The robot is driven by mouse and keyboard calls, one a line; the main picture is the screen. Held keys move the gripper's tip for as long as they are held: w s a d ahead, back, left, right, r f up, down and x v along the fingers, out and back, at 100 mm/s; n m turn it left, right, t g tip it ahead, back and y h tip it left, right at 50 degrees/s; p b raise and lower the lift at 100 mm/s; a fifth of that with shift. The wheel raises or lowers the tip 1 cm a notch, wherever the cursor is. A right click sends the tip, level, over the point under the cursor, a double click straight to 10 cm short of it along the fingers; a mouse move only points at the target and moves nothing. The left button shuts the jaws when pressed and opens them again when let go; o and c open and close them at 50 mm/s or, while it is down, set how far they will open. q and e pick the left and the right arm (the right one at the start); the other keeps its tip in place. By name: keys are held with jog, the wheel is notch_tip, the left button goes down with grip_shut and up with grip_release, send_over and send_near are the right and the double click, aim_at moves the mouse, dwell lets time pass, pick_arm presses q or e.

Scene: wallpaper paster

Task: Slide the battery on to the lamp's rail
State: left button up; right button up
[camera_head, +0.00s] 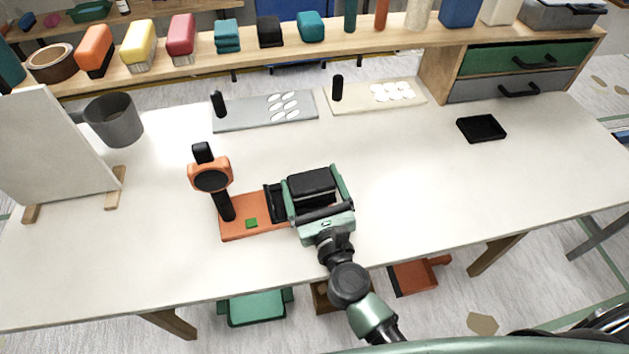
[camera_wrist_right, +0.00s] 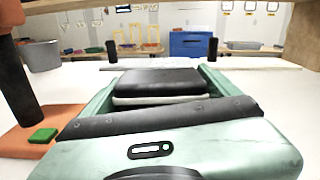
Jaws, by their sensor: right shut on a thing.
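The lamp (camera_head: 211,180) has an orange head, a black post and a flat orange base with a small green square; it stands left of centre on the table. A black rail (camera_head: 275,200) rises at the right end of its base. My right gripper (camera_head: 318,186) is shut on the black battery (camera_head: 312,181), just right of the rail. The wrist view shows the battery (camera_wrist_right: 160,88) between the green fingers, with a pale strip below its black top. The post and green square (camera_wrist_right: 43,135) show at left there. I cannot tell whether battery and rail touch. My left gripper is not in view.
A grey mug (camera_head: 114,122) and a white upright board (camera_head: 50,150) stand at the left. Two plates (camera_head: 240,115) with white pieces lie at the back, before a shelf of brushes (camera_head: 180,38). A black tray (camera_head: 482,128) lies at the right. The table's right half is mostly clear.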

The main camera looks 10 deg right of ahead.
aim_at(296, 199)
jog(key=shift+s+a, duration=0.15)
jog(key=shift+a, duration=0.85)
jog(key=shift+s+a, duration=0.1)
jog(key=shift+a, duration=0.85)
jog(key=o, duration=1.8)
jog(key=shift+c, duration=0.2)
jog(key=shift+b, duration=0.3)
